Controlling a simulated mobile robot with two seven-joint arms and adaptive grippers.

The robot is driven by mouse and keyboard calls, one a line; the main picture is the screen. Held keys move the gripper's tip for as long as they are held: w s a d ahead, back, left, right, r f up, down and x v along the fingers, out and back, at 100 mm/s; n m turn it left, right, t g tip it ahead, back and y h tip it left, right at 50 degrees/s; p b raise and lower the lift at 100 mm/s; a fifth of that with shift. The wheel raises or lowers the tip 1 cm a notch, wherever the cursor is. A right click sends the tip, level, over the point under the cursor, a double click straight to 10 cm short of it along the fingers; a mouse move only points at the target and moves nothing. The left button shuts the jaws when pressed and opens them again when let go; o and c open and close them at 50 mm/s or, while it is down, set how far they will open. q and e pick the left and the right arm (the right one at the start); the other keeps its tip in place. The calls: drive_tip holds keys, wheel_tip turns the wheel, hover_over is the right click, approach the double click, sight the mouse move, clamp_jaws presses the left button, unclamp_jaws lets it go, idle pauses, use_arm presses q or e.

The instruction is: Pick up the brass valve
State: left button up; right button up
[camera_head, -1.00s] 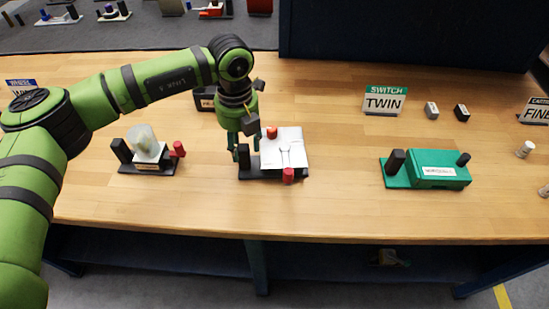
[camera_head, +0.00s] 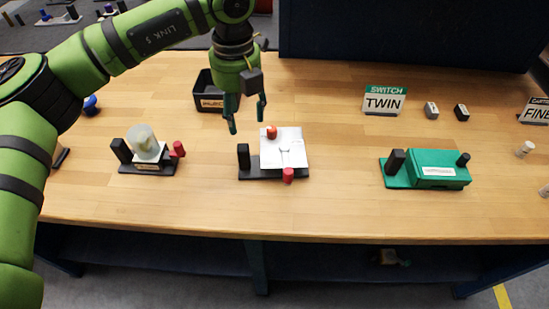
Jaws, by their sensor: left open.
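I cannot pick out a brass valve with certainty in the head view. My left gripper (camera_head: 247,121) is open, with its fingers pointing down and nothing seen between them. It hangs above the table, just behind a white plate fixture (camera_head: 290,146) on a black base. An orange-red knob (camera_head: 271,132) sits at the plate's back left, and a red knob (camera_head: 288,175) stands at its front edge. A black block stands at the left end of the base. My right gripper is not in view.
A black bin (camera_head: 206,100) stands behind the gripper. A fixture with a cloudy dome (camera_head: 142,140) is at left, a green box fixture (camera_head: 438,168) at right. A "SWITCH TWIN" sign (camera_head: 384,101) stands farther back. The wood between the white and green fixtures is clear.

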use_arm(q)
drive_tip(key=r, duration=0.2)
hover_over(243, 146)
drive_tip(key=f, duration=0.6)
drive_tip(key=shift+a+f, duration=0.35)
drive_tip(key=shift+f, duration=0.05)
drive_tip(key=f, duration=0.5)
drive_tip(key=shift+d+f, duration=0.1)
drive_tip(key=shift+d, duration=0.2)
clamp_jaws()
unclamp_jaws()
